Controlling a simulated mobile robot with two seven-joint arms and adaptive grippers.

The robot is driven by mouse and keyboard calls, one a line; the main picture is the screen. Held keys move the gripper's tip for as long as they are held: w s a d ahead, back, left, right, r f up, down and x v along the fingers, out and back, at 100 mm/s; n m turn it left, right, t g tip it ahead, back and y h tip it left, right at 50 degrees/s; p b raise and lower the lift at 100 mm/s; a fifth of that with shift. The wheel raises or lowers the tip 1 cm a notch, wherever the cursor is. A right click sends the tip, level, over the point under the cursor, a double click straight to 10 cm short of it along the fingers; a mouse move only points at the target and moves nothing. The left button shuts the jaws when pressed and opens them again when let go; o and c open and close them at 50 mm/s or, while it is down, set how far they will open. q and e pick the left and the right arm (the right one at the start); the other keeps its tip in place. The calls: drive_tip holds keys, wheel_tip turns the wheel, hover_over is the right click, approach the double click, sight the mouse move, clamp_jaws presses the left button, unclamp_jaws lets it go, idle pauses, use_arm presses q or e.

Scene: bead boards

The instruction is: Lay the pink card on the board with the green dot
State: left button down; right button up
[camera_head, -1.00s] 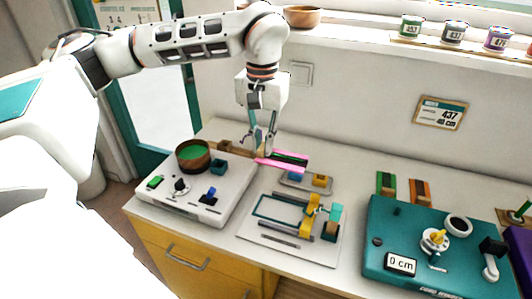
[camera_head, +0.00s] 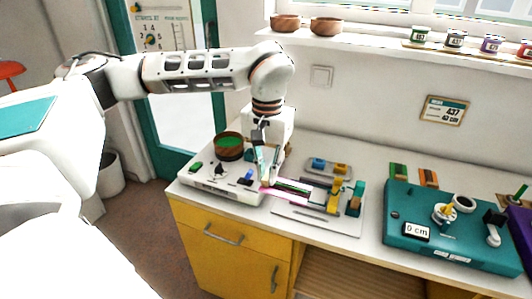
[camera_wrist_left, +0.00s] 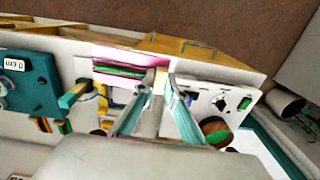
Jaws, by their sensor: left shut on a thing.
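The pink card (camera_head: 292,188), with a dark and green band along it, is in my left gripper (camera_head: 268,180). The gripper is shut on the card's left end. The card reaches right over the back left of the white plate (camera_head: 318,222) with the yellow clamp (camera_head: 334,196); I cannot tell whether it touches. In the left wrist view the pink card (camera_wrist_left: 118,54) extends left from the fingertips (camera_wrist_left: 159,82). A green dot cannot be made out on any board. My right gripper is not in view.
A white control box (camera_head: 222,184) with a wooden bowl (camera_head: 229,146) stands to the left. A small tray (camera_head: 330,174) with blue and yellow blocks lies behind the plate. A teal machine (camera_head: 450,235) stands to the right. The counter's front edge is close.

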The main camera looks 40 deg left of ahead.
use_arm(q)
drive_tip(key=s+d+f+m, duration=0.1)
drive_tip(key=s+d+f, duration=0.1)
drive_tip(key=f, duration=0.8)
drive_tip(key=s+d+f+m, duration=0.1)
drive_tip(key=s+d+f, duration=0.2)
drive_tip(key=f, duration=0.8)
drive_tip(key=shift+d+f, duration=0.2)
drive_tip(key=shift+d, duration=0.85)
